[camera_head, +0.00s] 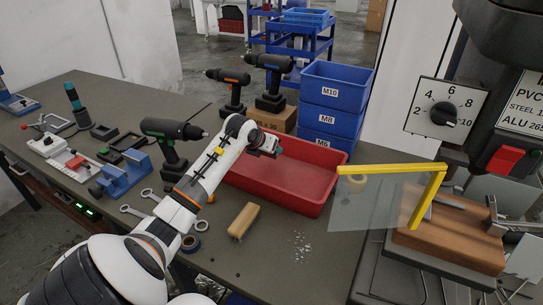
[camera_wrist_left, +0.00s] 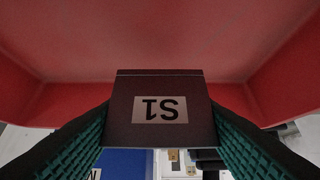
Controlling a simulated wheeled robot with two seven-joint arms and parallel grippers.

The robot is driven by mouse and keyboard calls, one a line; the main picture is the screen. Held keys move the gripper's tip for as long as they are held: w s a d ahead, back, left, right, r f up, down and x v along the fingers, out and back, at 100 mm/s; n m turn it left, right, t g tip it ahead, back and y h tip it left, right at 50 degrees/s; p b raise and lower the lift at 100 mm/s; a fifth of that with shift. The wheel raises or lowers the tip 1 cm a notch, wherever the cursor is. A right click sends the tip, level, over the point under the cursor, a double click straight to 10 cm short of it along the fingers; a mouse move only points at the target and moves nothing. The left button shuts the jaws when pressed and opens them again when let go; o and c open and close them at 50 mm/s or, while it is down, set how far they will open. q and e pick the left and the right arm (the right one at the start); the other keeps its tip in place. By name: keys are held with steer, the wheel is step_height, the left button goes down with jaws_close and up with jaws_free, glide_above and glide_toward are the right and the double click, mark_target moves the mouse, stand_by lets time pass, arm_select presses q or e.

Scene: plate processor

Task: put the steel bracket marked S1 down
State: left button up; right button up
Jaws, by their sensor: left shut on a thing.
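The steel bracket marked S1 (camera_wrist_left: 160,85) is a dark block-like piece whose pale label reads upside down in the left wrist view. My left gripper (camera_head: 267,146) is shut on it, with a green-padded finger on each side. In the head view the gripper is over the left rear part of the red bin (camera_head: 320,206), and the bracket is too small and dark to make out there. The red bin (camera_wrist_left: 160,35) fills the upper part of the wrist view, behind the bracket. Whether the bracket touches the bin cannot be told. My right gripper is out of view.
Blue boxes marked M10, M8 and M6 (camera_head: 329,118) are stacked behind the red bin. Cordless drills (camera_head: 170,143) stand left and behind. A wooden-handled brush (camera_head: 243,220) lies in front. A drill press with a yellow guard arm (camera_head: 390,168) and clear panel is at right.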

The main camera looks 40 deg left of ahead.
arm_select(q)
steer(key=shift+f, duration=2.9)
steer(key=shift+f, duration=0.15)
steer(key=o, duration=1.2)
steer(key=shift+c, duration=0.2)
steer(key=shift+r, duration=0.25)
steer(key=v, duration=1.2)
steer(key=shift+f, duration=0.15)
